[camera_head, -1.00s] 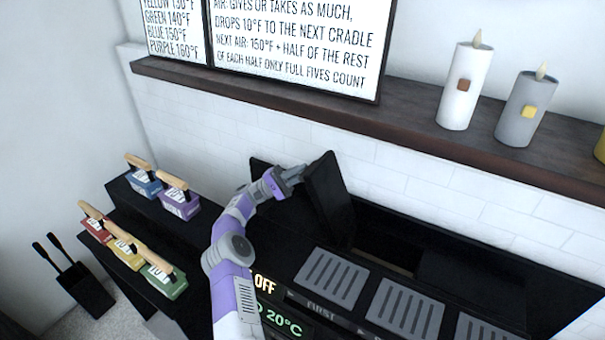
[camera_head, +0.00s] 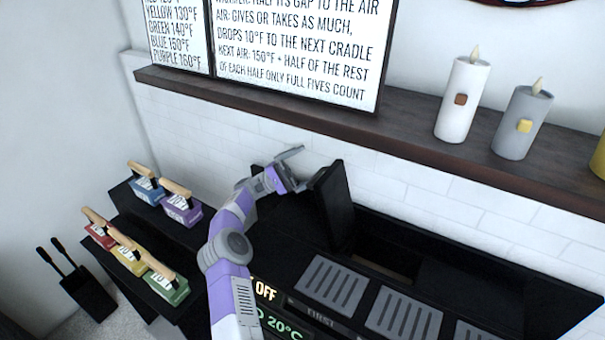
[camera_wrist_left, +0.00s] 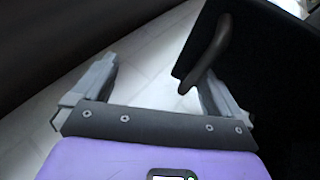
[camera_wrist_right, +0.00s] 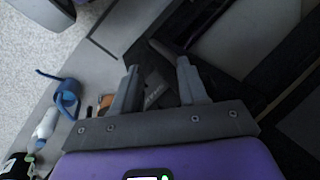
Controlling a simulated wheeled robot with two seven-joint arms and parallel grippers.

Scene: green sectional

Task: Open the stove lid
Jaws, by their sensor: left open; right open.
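The stove lid (camera_head: 335,208) is a black slab standing raised, nearly upright, at the left end of the long black stove opening. In the left wrist view it is a dark panel with a brown bar handle (camera_wrist_left: 212,58) beside the right-hand finger. I cannot tell whether they touch. My left gripper (camera_head: 296,170) is open and empty, just left of the lid near its top; its spread fingers also show in the left wrist view (camera_wrist_left: 158,82). My right gripper (camera_wrist_right: 158,78) is open, seen only in the right wrist view, with nothing visibly held.
Grey slotted plates (camera_head: 332,286) line the stove front by the OFF display (camera_head: 265,291). Several wooden-handled coloured blocks (camera_head: 182,207) stand on black steps at left. A dark shelf (camera_head: 400,133) with a white candle (camera_head: 462,100) and a grey candle (camera_head: 522,122) runs along the wall behind.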

